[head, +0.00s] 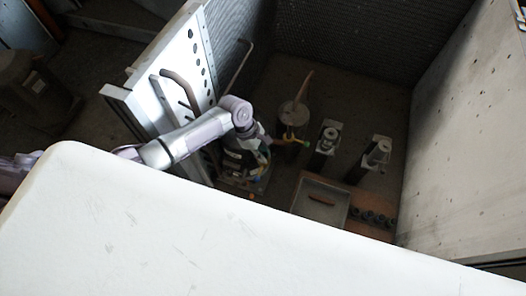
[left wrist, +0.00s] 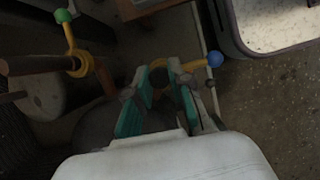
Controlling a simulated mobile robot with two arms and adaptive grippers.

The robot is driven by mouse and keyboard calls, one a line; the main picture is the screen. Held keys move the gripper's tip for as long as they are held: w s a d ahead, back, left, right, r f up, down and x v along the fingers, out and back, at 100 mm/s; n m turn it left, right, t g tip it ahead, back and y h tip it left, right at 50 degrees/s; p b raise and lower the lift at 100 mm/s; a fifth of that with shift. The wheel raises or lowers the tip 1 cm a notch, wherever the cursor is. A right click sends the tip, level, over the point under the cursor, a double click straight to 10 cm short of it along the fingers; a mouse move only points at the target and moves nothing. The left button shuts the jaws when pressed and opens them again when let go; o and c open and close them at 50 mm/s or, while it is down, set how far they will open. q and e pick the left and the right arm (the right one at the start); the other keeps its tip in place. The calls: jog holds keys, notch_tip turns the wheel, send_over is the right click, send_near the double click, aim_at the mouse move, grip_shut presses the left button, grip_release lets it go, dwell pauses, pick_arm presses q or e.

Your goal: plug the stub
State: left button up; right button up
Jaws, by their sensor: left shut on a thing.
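My left gripper (left wrist: 158,85) has teal pads and is shut on a plug-like piece with a yellow ring and dark centre (left wrist: 161,75). A yellow lever with a blue ball (left wrist: 215,59) sticks out from it to the right. Another yellow ring with a green ball (left wrist: 63,16) sits around a brown pipe (left wrist: 32,64) in the left wrist view. I cannot tell which pipe is the stub. My right gripper is out of view.
A bent brown pipe (head: 303,87) rises by a round can (head: 293,112). Two dark stands (head: 326,146) (head: 375,160), a metal tray (head: 343,215) and a brown block with holes (head: 381,232) stand to the right. Pale panels (head: 193,60) (head: 465,130) flank the space.

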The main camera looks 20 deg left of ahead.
pick_arm(q)
jog(key=shift+f, duration=0.1)
dwell(0.3)
jog(key=shift+f, duration=0.35)
jog(key=shift+f+p, duration=0.15)
jog(key=shift+p, duration=0.2)
dwell(0.8)
jog(key=o, duration=1.4)
jog(key=shift+r+p, duration=3.55)
jog(key=shift+p, duration=0.8)
